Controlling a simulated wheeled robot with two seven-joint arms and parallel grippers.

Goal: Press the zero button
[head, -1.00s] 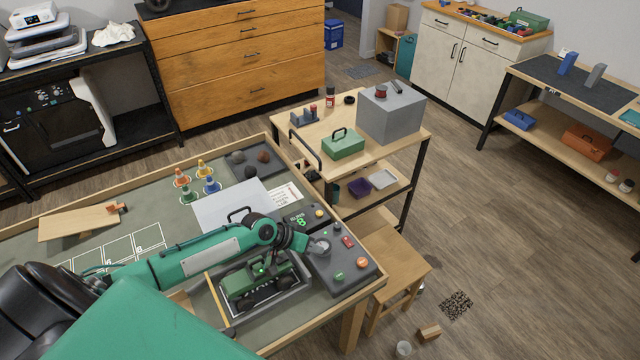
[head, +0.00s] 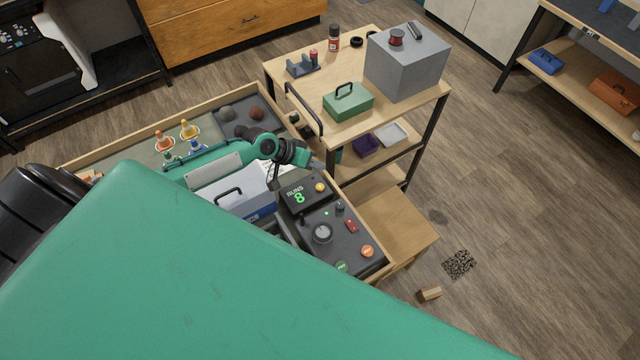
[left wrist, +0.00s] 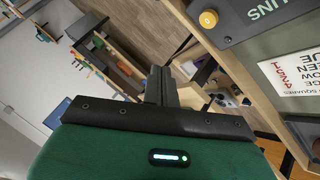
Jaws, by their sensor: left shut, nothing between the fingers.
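The dark counter box (head: 306,196) is marked RUNS and shows a green 8. A round yellow button (head: 320,187) sits on its top right; no label reading zero is legible. The button also shows at the top of the left wrist view (left wrist: 208,18). My left gripper (head: 274,180) is shut and empty, beside the box's upper left edge in the head view and apart from the button. Its dark shut fingers (left wrist: 160,86) show in the left wrist view. My right gripper is not in view.
A control panel (head: 345,240) with a knob, a red switch, and orange and green buttons adjoins the box. A blue-and-white lidded case (head: 240,197) lies left of it. A wooden cart (head: 330,125) with a green toolbox (head: 348,101) stands behind.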

